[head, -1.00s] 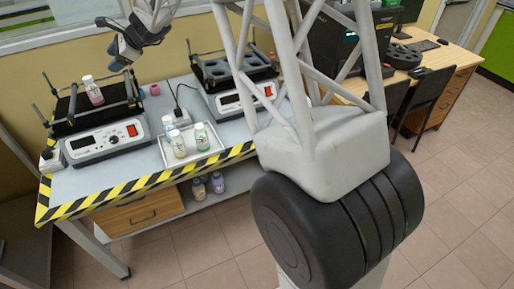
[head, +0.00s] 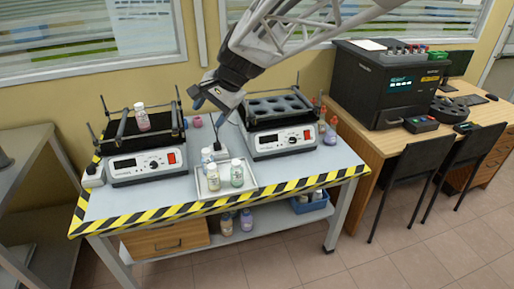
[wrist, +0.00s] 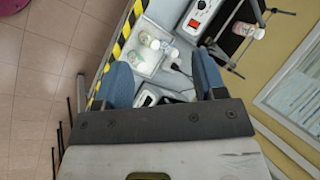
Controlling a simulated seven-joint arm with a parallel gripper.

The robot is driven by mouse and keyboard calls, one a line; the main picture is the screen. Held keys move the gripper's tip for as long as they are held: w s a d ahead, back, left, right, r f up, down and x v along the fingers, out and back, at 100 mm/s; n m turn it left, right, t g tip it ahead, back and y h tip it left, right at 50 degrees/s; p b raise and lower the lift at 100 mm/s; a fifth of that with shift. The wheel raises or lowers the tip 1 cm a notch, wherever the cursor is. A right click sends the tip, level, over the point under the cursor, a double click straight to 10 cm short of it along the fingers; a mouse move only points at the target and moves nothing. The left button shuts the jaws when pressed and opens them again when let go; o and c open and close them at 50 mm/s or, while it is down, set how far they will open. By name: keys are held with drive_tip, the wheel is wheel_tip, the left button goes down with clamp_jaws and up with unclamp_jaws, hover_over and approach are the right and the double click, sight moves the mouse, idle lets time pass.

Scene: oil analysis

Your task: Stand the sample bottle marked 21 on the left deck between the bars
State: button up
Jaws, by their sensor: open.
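A sample bottle (head: 142,117) with a white cap and a pinkish label stands upright on the black left deck (head: 165,139), between its bars. It also shows in the wrist view (wrist: 246,30). I cannot read the number on any bottle. My gripper (head: 213,102) hangs above the bench between the two shakers, away from the bottles. In the wrist view its blue fingers (wrist: 163,78) are apart with nothing held between them.
The right shaker (head: 280,142) carries a rack with round holes. Bottles (head: 330,134) stand at its right. A plug with a cable (head: 207,155) lies behind the tray, and a small pink item (head: 195,121) sits between the shakers. Striped tape marks the bench's front edge.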

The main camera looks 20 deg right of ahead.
drive_tip(key=s+d+f+n+h, duration=0.2)
drive_tip(key=s+d, duration=0.1)
drive_tip(key=s, duration=0.6)
drive_tip(key=s+d+f+n+h, duration=0.1)
drive_tip(key=s+d+n+h, duration=0.1)
drive_tip(key=s, duration=0.7)
drive_tip(key=s+d+f+n+h, duration=0.1)
drive_tip(key=s+d+f+n, duration=0.1)
drive_tip(key=s+d, duration=0.4)
drive_tip(key=s+n, duration=0.1)
drive_tip(key=s, duration=0.2)
drive_tip(key=shift+s+d+f+n+h, duration=0.15)
drive_tip(key=shift+d+f+n+h, duration=0.05)
drive_tip(key=shift+f+n+h, duration=0.2)
